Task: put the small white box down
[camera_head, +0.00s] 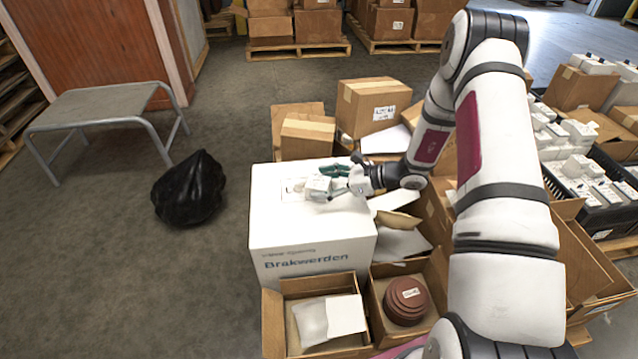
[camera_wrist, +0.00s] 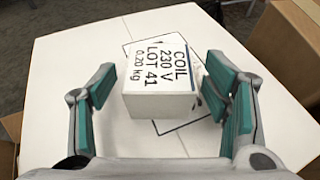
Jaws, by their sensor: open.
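The small white box (camera_wrist: 160,78) carries a printed label reading COIL 230 V LOT 41 0.20 kg. It rests on top of a large white carton (camera_head: 312,240), over a dark outline drawn on the carton's top. In the head view the small white box (camera_head: 318,187) is partly hidden by my gripper (camera_head: 333,181). In the wrist view my gripper (camera_wrist: 172,98) is open, with its green-padded fingers on either side of the box. A gap shows on the left; on the right the finger is close to the box, and I cannot tell if it touches.
Open cartons stand in front, one with a white packet (camera_head: 330,320), one with brown discs (camera_head: 408,301). Brown boxes (camera_head: 374,106) stand behind. A black bag (camera_head: 189,188) and a grey metal table (camera_head: 100,103) are left on open floor. A crate of white boxes (camera_head: 595,190) is right.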

